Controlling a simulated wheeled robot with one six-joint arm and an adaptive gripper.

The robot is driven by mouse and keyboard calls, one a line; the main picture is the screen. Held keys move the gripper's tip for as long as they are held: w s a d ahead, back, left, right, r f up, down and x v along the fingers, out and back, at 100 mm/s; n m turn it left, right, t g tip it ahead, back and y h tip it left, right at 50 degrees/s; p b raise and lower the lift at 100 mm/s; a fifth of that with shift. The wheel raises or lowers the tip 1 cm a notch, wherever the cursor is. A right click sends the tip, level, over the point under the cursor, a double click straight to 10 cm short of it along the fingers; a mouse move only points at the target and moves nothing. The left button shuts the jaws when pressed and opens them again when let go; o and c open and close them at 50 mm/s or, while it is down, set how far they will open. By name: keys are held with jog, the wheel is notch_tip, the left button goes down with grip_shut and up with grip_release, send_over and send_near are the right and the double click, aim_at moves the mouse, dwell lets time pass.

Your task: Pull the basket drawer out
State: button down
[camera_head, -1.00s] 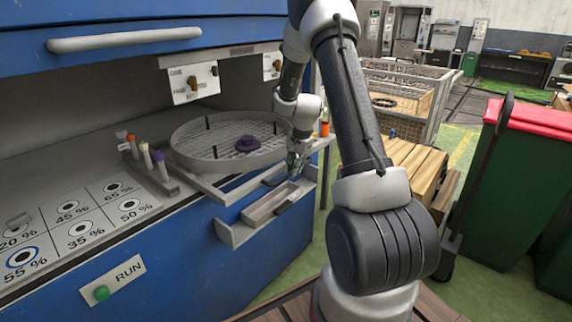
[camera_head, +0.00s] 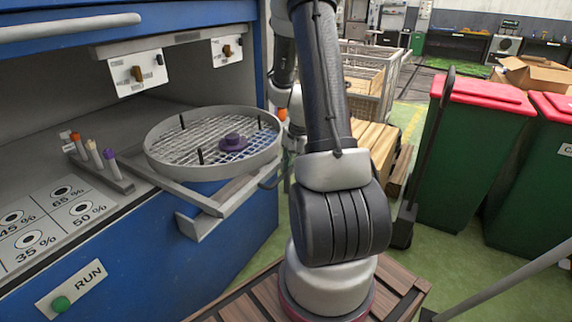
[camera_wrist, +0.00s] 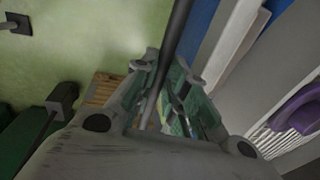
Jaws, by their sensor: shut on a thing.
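The round basket drawer (camera_head: 160,162) is a grey wire-mesh ring at the cabinet's front, with dark upright pins and a purple knobbed piece (camera_head: 233,143) on its mesh. It overhangs the grey front channel (camera_head: 225,200), and blue shows through its mesh. In the wrist view my gripper (camera_wrist: 164,65) is shut on a dark slim bar (camera_wrist: 178,30), which runs between its fingers. In the head view my arm hides most of the gripper, to the right of the basket. The purple piece also shows in the wrist view (camera_wrist: 295,108).
The blue cabinet (camera_head: 150,245) has a RUN button (camera_head: 61,304) and a test tube rack (camera_head: 100,170) at left. A wire cage cart (camera_head: 372,85) stands behind. Red-lidded green bins (camera_head: 470,160) stand at right.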

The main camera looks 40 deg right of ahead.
jog(key=c, duration=1.5)
grip_release()
jog(key=shift+o, duration=0.2)
notch_tip(320, 180, up, 12)
jog(key=s, duration=0.2)
jog(key=shift+d, duration=0.4)
jog(key=shift+s+f, duration=0.1)
